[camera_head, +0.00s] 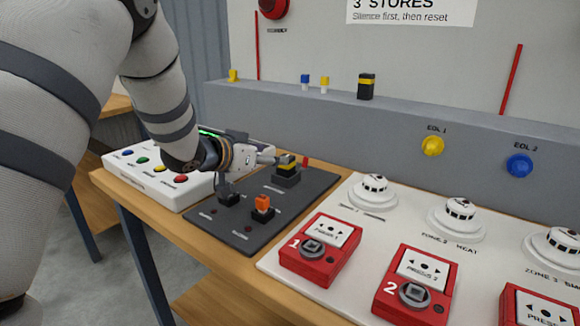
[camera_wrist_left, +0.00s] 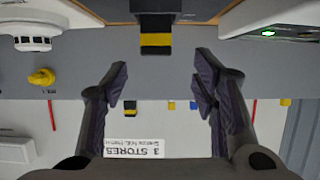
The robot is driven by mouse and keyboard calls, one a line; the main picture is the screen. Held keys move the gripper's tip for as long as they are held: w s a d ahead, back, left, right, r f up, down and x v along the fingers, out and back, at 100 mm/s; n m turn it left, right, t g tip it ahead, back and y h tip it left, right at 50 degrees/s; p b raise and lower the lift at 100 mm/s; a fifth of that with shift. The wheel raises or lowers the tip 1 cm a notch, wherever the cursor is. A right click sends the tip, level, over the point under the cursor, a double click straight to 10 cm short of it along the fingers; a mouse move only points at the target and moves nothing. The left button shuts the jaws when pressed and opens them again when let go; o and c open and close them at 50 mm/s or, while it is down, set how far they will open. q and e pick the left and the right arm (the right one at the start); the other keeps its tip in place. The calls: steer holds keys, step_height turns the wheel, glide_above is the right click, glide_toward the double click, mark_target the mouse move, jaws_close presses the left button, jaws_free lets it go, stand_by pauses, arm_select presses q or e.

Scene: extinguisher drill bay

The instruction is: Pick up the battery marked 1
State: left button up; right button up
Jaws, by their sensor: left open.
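A black block with a yellow band (camera_head: 287,163), which looks like a battery, sits in a dark holder on the dark grey board (camera_head: 318,184). In the left wrist view the same banded block (camera_wrist_left: 155,41) is at the top, ahead of the fingertips. A second black-and-yellow block (camera_head: 366,88) stands on the grey ledge; it also shows in the left wrist view (camera_wrist_left: 130,108). I cannot read a number 1 on either. My left gripper (camera_head: 269,155) is open and empty, just left of the holder; its spread fingers (camera_wrist_left: 160,92) show in the left wrist view. My right gripper is out of view.
An orange block (camera_head: 262,203) and a black block (camera_head: 227,192) stand on the board's near side. A white button panel (camera_head: 140,180) is at left. Red call points (camera_head: 318,265) and white detectors (camera_head: 373,190) lie to the right. The ledge (camera_head: 300,110) runs behind.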

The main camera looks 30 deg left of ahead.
mark_target(286, 169)
arm_select(q)
steer(key=x, duration=0.7)
steer(key=shift+w+d+f, duration=0.15)
steer(key=shift+w+d, duration=0.05)
steer(key=shift+d, duration=0.05)
jaws_close()
